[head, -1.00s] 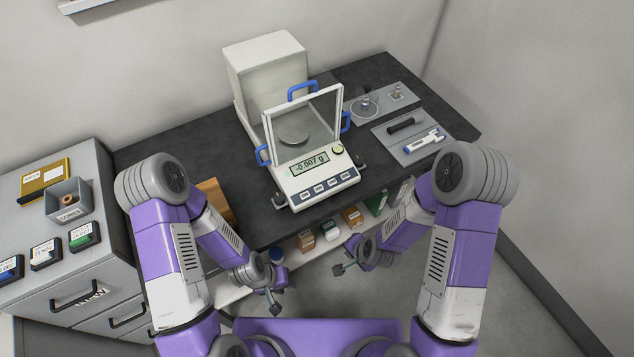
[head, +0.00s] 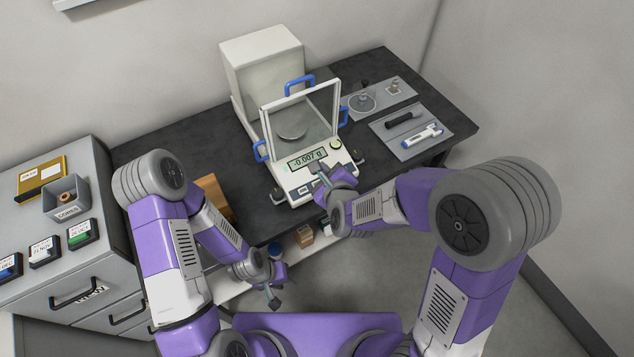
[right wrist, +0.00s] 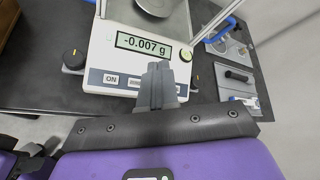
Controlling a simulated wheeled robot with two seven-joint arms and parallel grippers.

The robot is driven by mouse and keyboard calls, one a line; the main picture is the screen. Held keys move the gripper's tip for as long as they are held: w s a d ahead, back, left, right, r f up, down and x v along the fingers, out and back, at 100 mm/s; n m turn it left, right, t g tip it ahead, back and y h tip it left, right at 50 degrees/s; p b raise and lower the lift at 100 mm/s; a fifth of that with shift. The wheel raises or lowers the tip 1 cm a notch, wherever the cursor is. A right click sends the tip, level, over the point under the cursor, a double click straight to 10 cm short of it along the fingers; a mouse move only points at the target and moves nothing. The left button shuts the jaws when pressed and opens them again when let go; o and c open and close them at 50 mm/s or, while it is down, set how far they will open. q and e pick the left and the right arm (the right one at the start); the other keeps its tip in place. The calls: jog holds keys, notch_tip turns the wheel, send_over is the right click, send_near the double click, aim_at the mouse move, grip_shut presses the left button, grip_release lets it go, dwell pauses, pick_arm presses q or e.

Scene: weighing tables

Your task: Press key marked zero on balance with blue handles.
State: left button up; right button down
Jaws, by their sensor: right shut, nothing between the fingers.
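The balance with blue handles (head: 281,188) stands on the dark table, its display (head: 307,159) reading -0.007 g. The display also shows in the right wrist view (right wrist: 144,45). My right gripper (head: 318,173) is shut and empty, over the balance's front key panel. In the right wrist view its fingers (right wrist: 158,72) cover the middle of the key row, just below the display. The ON key (right wrist: 111,79) shows at the left; the zero mark cannot be read. Contact with a key cannot be told. My left gripper (head: 272,296) hangs low before the table; its jaw opening is unclear.
A glass draft shield (head: 300,92) rises over the pan, with blue handles around it. Grey trays with weights (head: 378,97) and pen-like tools (head: 411,135) lie to the right. A drawer cabinet (head: 75,270) with labelled boxes stands at the left.

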dwell(0.3)
jog(key=shift+w+a+f+b, duration=0.2)
jog(key=shift+w+f+b, duration=0.2)
jog(key=shift+f+b, duration=0.8)
jog(key=shift+w+a+f+b, duration=0.3)
jog(key=shift+f+b, duration=0.45)
jog(key=shift+f, duration=0.9)
jog(key=shift+w+a+f+b, duration=0.15)
jog(key=shift+w+f+b, duration=0.3)
jog(key=shift+f+b, duration=0.75)
jog(key=shift+f, duration=0.2)
jog(key=shift+w+a+f+b, duration=0.1)
jog(key=shift+f+b, duration=0.3)
jog(key=shift+b, duration=0.1)
jog(key=shift+f+b, duration=0.35)
jog(key=shift+b, duration=0.25)
jog(key=shift+r, duration=0.1)
jog(key=shift+r+p, duration=0.3)
jog(key=shift+r, duration=0.4)
